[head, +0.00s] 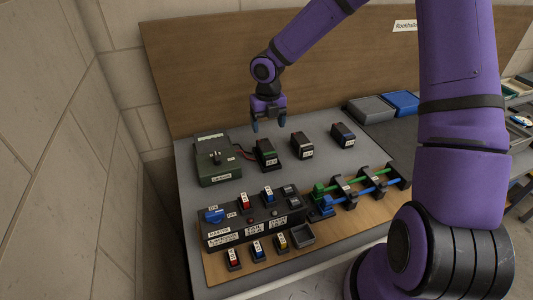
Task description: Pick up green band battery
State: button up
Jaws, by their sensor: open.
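The green band battery (266,153) looks like a small dark block with a green tint and a pale label. It stands on the grey table, just right of the dark green box, with red wires beside it. My gripper (269,123) is open and empty, pointing down above and behind this battery, apart from it. Two similar dark blocks stand to its right: one with a whitish band (302,145) and one with a bluish band (343,134). The exact gap between my fingers and the battery cannot be told from this view.
The dark green box (218,163) stands close on the left. A black switch panel (250,222) and a rack with green and blue rods (358,188) lie in front. Grey (370,110) and blue (401,103) bins stand at the back right. A brown board (210,70) rises behind.

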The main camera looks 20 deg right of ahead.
aim_at(266, 147)
jog(key=shift+w+a+f, duration=0.1)
jog(key=shift+a+f, duration=0.05)
jog(key=shift+f, duration=2.65)
jog(key=shift+a+f, duration=0.1)
jog(key=shift+f, duration=2.65)
jog(key=shift+r, duration=0.1)
grip_shut()
